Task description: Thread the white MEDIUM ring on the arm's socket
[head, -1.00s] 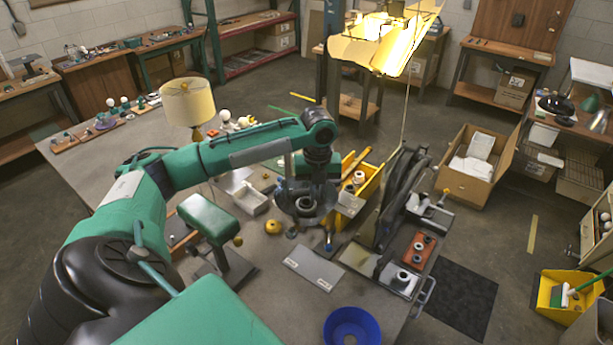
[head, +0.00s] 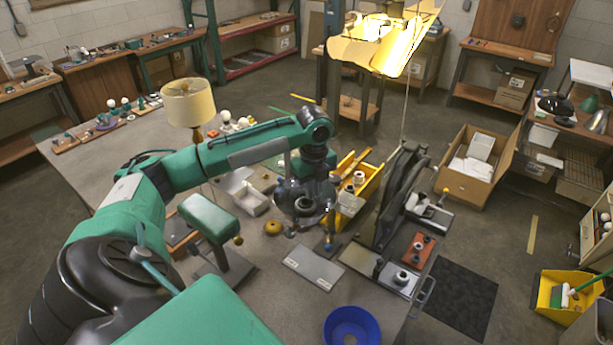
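My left gripper (head: 308,206) hangs over the middle of the table, pointing down at the left side of the yellow bin (head: 371,188). Its fingers blend with dark parts below, so I cannot tell whether they are open or what is between them. White ring-like pieces (head: 359,177) sit in the yellow bin, just right of the gripper; which one is the medium ring is too small to tell. A dark upright part (head: 328,243) stands just below the gripper; I cannot tell whether it is the arm's socket. My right gripper is out of view.
A green-headed stand (head: 209,218) is left of the gripper. A white open box (head: 249,199), yellow ring (head: 273,227), grey plate (head: 314,268) and blue bowl (head: 352,327) lie around.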

